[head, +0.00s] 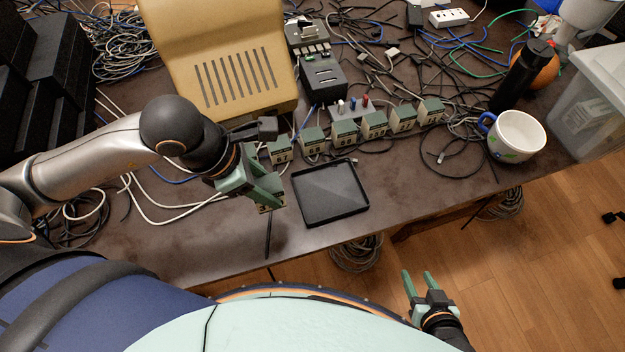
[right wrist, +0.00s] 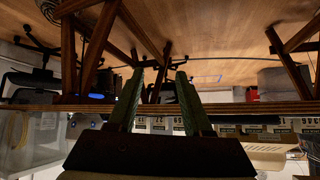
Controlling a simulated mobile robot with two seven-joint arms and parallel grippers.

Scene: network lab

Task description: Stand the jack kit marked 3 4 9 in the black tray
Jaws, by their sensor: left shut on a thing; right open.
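The black tray (head: 330,192) lies flat and empty near the front edge of the dark table in the head view. My left gripper (head: 266,194) is left of the tray, shut on a small beige and green jack kit (head: 271,207). The fingers hide most of this kit, and its marking cannot be read. It appears apart from the tray. Several similar kits (head: 345,134) stand in a row behind the tray; their marks are too small to read surely. My right gripper (head: 419,278) is open and empty, low in front of the table. Its fingers also show in the right wrist view (right wrist: 154,95).
A tan slotted case (head: 225,60) stands behind my left gripper. Black devices (head: 322,78) and tangled cables fill the back. A white mug (head: 516,136), a black bottle (head: 522,72) and a clear bin (head: 590,105) are at the right.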

